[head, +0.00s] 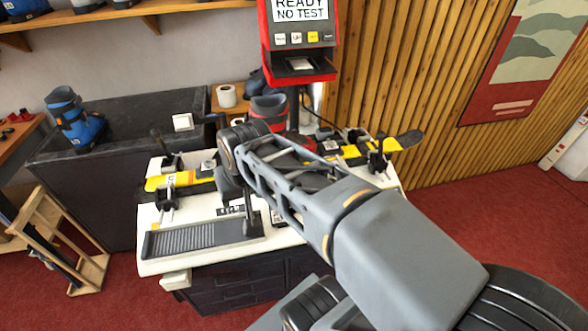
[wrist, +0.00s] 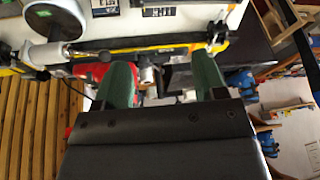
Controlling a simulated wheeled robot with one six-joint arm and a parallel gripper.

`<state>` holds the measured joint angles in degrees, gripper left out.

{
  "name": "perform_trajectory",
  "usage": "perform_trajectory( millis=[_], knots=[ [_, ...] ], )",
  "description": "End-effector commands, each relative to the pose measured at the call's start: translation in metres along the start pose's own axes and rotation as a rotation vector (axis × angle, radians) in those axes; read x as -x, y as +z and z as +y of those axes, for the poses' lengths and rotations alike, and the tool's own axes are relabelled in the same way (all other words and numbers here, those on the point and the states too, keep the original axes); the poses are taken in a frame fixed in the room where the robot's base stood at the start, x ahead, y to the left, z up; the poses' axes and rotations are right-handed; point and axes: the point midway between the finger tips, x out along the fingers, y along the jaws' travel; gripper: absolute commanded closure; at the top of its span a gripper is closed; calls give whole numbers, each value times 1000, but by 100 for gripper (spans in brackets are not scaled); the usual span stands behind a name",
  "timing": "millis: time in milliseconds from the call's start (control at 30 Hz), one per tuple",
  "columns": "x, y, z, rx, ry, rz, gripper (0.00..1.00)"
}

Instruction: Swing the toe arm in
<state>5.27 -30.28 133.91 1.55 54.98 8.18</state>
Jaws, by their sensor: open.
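The white-topped binding bench (head: 190,225) stands ahead, with a yellow-and-black ski (head: 172,181) across it. I cannot tell for sure whether this rod is the toe arm. My gripper (wrist: 163,74) is open, its two green fingers apart, with nothing clearly held between them. The fingertips reach close to the yellow strip; contact cannot be told. In the head view, my arm hides the bench's middle.
A red tester unit (head: 300,45) with a "READY NO TEST" screen rises behind the bench. A black upright lever (head: 249,205) stands by the ribbed pad (head: 195,238). A dark counter with a blue boot (head: 76,122) is at left.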

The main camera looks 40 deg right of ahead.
Motion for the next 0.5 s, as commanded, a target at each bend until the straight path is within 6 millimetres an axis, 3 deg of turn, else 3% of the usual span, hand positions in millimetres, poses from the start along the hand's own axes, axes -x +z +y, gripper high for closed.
perform_trajectory(
  millis=[33, 200, 333, 500],
  knots=[
    [-13, -16, 11, -107, 14, -21, 36],
    [-40, -76, 61, -521, 56, -82, 36],
    [-62, -109, 107, -801, 84, -116, 36],
    [-85, -132, 156, -1057, 107, -145, 36]
  ],
)
